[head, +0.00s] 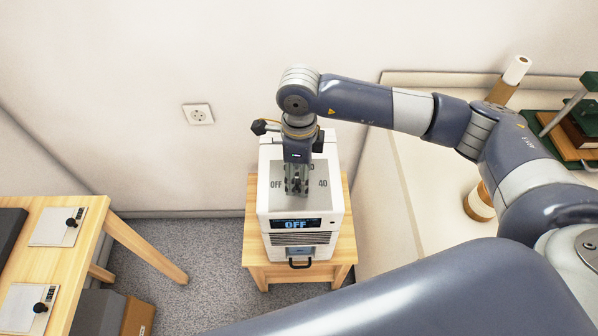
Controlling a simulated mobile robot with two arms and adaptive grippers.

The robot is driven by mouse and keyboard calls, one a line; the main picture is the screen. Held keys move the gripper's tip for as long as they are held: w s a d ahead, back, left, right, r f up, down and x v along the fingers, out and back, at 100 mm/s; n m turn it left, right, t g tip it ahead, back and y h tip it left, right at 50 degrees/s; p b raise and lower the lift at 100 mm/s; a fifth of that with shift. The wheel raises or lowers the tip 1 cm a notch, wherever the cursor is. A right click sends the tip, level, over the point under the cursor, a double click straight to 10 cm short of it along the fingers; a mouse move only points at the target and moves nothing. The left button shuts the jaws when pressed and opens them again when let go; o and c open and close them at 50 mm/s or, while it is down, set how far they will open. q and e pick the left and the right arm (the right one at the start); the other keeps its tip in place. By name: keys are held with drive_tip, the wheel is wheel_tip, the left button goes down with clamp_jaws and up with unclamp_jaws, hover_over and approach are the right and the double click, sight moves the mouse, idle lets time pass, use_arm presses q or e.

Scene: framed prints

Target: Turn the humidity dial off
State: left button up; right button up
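The white dehumidifier (264,190) stands on a small wooden stool in the middle of the view. Its top panel bears the marks "OFF" on the left and "40" on the right. Its front display (296,224) reads "OFF" in blue. My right gripper (297,190) points down onto the top panel, between the two marks. The humidity dial is hidden behind the gripper, and I cannot tell whether the fingers are touching it or closed on it. My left gripper is not in view.
The wooden stool (257,247) carries the dehumidifier. A wooden table (88,235) with switch plates stands at the left. A pale worktop (420,165) at the right holds paper rolls and a green press. A wall socket (198,114) is behind. Carpet lies clear between table and stool.

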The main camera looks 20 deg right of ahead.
wheel_tip(320, 180, up, 12)
drive_tip(key=shift+w, duration=0.15)
idle(0.4)
drive_tip(key=shift+d, duration=0.1)
idle(0.3)
